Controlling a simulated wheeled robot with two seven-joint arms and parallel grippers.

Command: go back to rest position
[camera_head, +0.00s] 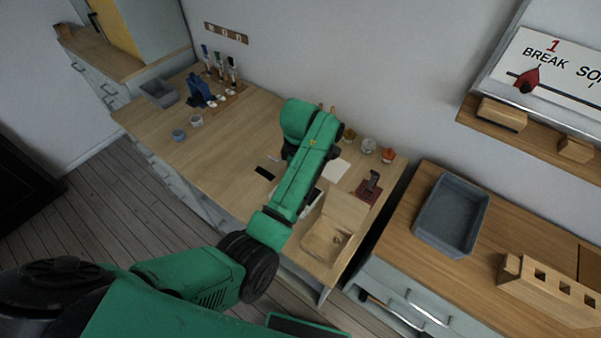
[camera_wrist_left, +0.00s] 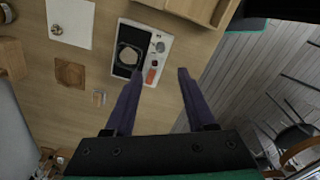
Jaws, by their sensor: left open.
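My left arm (camera_head: 300,170) reaches out over the wooden counter in the head view, and its gripper is hidden there behind the arm. In the left wrist view my left gripper (camera_wrist_left: 160,75) has its two dark fingers spread apart with nothing between them. Its fingertips show over the counter just below a white and black device (camera_wrist_left: 141,53) with a round plate. I cannot tell how far above the surface they are. My right gripper is in neither view.
The long counter (camera_head: 225,150) holds a blue stand (camera_head: 201,90), cups (camera_head: 178,134), small jars (camera_head: 368,145), and a wooden tray (camera_head: 322,240). A grey bin (camera_head: 452,213) stands on the right cabinet. A wall shelf (camera_head: 540,137) hangs above it. Floor (camera_head: 110,205) shows left of the counter.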

